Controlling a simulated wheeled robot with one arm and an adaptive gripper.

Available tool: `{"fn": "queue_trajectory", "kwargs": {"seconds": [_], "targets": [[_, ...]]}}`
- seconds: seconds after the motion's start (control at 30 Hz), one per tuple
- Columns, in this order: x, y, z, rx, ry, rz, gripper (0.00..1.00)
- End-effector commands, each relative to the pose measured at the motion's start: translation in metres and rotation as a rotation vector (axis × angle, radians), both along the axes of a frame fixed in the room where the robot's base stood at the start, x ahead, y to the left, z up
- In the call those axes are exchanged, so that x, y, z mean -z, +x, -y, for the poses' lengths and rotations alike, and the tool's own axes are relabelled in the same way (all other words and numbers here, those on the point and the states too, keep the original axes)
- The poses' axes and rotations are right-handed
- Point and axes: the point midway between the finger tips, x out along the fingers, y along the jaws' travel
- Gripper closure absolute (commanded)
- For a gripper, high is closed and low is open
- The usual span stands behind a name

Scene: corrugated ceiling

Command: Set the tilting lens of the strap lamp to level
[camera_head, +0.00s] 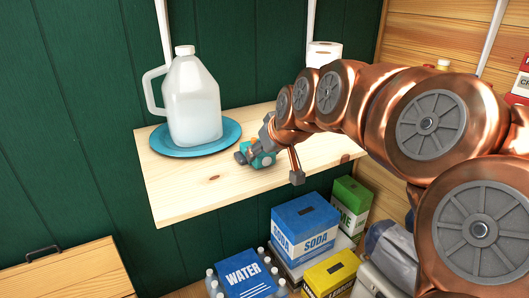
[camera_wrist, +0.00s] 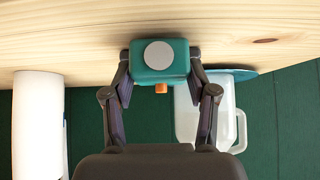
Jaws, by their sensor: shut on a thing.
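The strap lamp (camera_head: 264,160) is a small teal block near the front edge of the wooden shelf. In the wrist view the lamp (camera_wrist: 150,75) shows a round grey disc on its face and a small orange part at its edge. I cannot tell the lens tilt from these frames. My gripper (camera_head: 257,150) reaches in from the right. In the wrist view the fingers of my gripper (camera_wrist: 161,68) are shut on the lamp, one on each side.
A white jug (camera_head: 192,105) stands on a blue plate (camera_head: 165,151) left of the lamp on the shelf (camera_head: 185,195). A white paper roll (camera_head: 324,52) stands behind my arm. Below are a soda box (camera_head: 305,228), a water pack (camera_head: 245,275) and other boxes.

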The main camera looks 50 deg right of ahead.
Motion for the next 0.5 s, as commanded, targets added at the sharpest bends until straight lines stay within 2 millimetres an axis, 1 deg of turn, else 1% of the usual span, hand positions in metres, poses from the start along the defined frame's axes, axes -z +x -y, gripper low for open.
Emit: {"fn": "queue_trajectory", "kwargs": {"seconds": [0.13,0.17,0.2,0.4,0.5], "targets": [[-0.0004,0.0001,0.0001,0.000,0.000,0.001,0.77],[-0.0004,0.0001,0.0001,0.000,0.000,0.001,0.40],[-0.0004,0.0001,0.0001,0.000,0.000,0.001,0.36],[-0.0001,0.0001,0.0001,0.000,0.000,0.000,0.17],[0.0001,0.0001,0.0000,0.000,0.000,0.000,0.17]]}}
